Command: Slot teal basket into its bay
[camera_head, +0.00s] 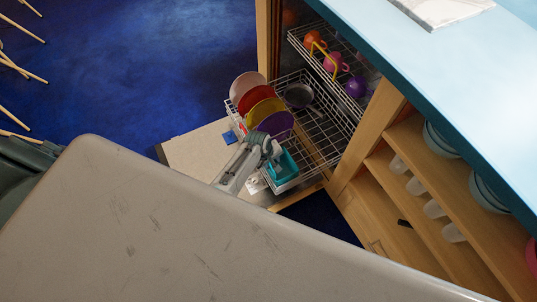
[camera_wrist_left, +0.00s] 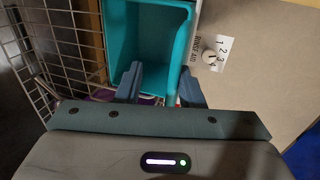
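The teal basket (camera_head: 284,168) is a small open-topped box at the near corner of the pulled-out lower dishwasher rack (camera_head: 322,133). In the left wrist view the basket (camera_wrist_left: 148,42) looks empty and stands beside the rack's wire side (camera_wrist_left: 62,45). My left gripper (camera_head: 266,153) is right at the basket and partly covers it. In the left wrist view its two fingers (camera_wrist_left: 160,88) stand apart, with part of the basket's wall between them and a visible gap. I cannot make out the bay's outline. My right gripper is not in view.
Plates, including a red one (camera_head: 256,99), stand in the rack beside a dark pan (camera_head: 298,95). The upper rack holds cups (camera_head: 335,63). The lowered dishwasher door (camera_head: 196,150) carries a rinse-aid dial (camera_wrist_left: 218,50). Shelves (camera_head: 455,185) and a blue counter (camera_head: 440,65) lie right.

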